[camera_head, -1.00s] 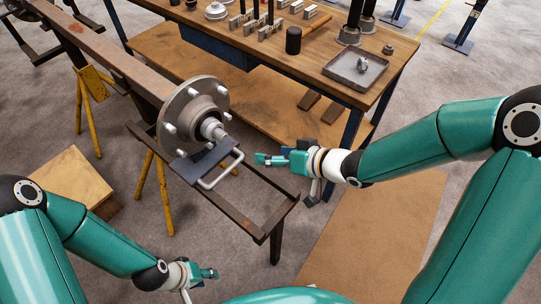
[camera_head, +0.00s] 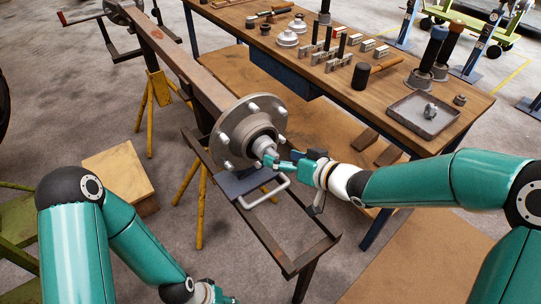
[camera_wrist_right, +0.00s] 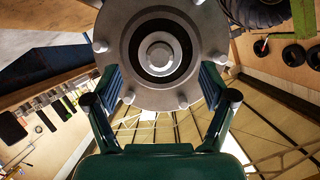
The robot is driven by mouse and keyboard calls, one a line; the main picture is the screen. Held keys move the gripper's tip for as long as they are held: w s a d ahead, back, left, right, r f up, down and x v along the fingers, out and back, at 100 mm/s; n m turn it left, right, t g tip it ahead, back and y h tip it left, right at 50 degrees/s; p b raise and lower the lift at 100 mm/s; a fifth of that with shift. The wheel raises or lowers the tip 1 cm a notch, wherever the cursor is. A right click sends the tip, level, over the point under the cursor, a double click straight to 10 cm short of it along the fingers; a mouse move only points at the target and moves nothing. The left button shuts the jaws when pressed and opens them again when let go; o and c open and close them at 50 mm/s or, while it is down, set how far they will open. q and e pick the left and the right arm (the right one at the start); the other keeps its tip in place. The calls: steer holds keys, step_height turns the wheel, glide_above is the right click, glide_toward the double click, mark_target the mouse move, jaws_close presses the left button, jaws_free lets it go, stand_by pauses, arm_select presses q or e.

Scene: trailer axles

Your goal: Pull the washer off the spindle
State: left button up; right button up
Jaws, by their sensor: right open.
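The wheel hub (camera_head: 238,133) with several studs sits on the end of the axle beam (camera_head: 172,62). The spindle (camera_head: 268,151) sticks out of its middle toward my right gripper. In the right wrist view, the round spindle end (camera_wrist_right: 160,54) is face-on, with a narrow grey ring around it that looks like the washer (camera_wrist_right: 148,70) inside the dark hub bore. My right gripper (camera_head: 278,161) is at the spindle's end. In the right wrist view its fingers (camera_wrist_right: 160,84) are spread, with nothing gripped. My left gripper (camera_head: 216,297) is low, partly cut off by the frame's bottom edge.
A small dark plate with a pale handle (camera_head: 268,193) lies below the hub on the rusty frame (camera_head: 290,255). The workbench (camera_head: 330,80) behind holds a grey tray (camera_head: 424,116), a mallet (camera_head: 362,75) and several parts. A wooden box (camera_head: 118,170) stands on the floor at left.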

mark_target(276, 156)
steer(key=shift+x, duration=2.25)
jaws_close()
steer(key=shift+s+d, duration=0.6)
steer(key=shift+s, duration=0.2)
steer(key=shift+b, duration=0.3)
steer(key=shift+s+d, duration=0.7)
steer(key=shift+s, duration=0.25)
steer(key=shift+s+d, duration=0.75)
steer(key=shift+s, duration=0.25)
